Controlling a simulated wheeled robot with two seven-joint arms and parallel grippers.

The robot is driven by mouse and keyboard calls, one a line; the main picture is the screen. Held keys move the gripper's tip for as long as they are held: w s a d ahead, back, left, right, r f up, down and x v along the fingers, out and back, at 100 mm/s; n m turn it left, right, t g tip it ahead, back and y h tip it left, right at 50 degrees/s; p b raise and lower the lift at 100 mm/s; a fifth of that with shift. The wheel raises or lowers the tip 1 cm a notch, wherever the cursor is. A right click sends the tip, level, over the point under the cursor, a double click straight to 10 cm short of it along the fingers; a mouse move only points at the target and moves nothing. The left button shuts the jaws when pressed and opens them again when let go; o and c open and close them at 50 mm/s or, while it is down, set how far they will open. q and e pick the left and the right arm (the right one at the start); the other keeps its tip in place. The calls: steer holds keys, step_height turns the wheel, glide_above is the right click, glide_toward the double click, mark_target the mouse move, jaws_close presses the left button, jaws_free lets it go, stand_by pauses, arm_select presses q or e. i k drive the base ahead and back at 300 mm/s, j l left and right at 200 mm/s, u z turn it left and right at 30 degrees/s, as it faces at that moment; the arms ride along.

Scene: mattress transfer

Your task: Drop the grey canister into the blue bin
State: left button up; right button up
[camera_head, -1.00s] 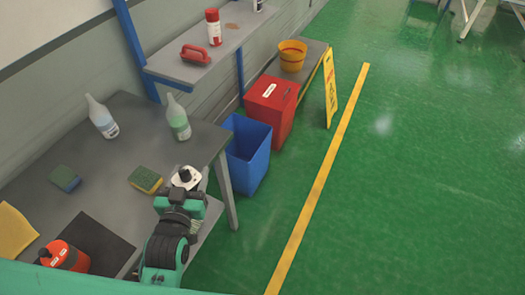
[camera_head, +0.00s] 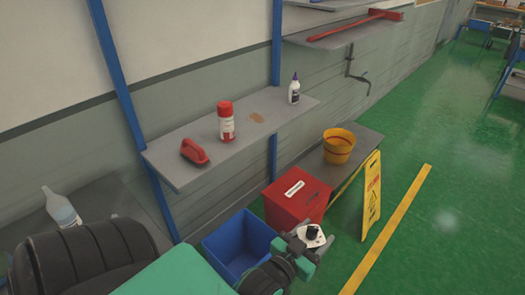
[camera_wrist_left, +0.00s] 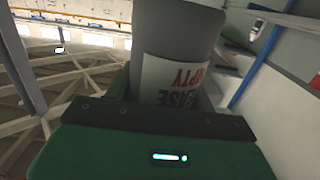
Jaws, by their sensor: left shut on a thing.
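The grey canister (camera_wrist_left: 178,65) stands between the fingers of my left gripper (camera_wrist_left: 150,110) in the left wrist view, with a white label in red and dark print. In the head view, my left gripper (camera_head: 303,244) is shut on it, and only its pale top with a dark knob (camera_head: 312,234) shows. The blue bin (camera_head: 228,240) is open at the top, on the floor. The gripper appears at the bin's right side, in front of the red box; its height above the bin is hard to tell. My right gripper is not in view.
A red box (camera_head: 296,198) stands just behind the bin. A yellow bucket (camera_head: 338,147) sits on a low bench beside a yellow floor sign (camera_head: 372,195). A grey shelf (camera_head: 180,172) holds a red-topped can and other items.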

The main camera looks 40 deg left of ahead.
mark_target(243, 275)
steer(key=i+u, duration=0.35)
steer(key=i+l+u, duration=0.35)
steer(key=i, duration=0.15)
steer(key=i+l+u, duration=0.25)
steer(key=i+u, duration=0.15)
steer(key=i+l+u, duration=0.45)
steer(key=l+u, duration=0.25)
steer(key=i+l+u, duration=0.2)
steer(key=l+u, duration=0.2)
steer(key=i+l+u, duration=0.1)
steer(key=l+u, duration=0.25)
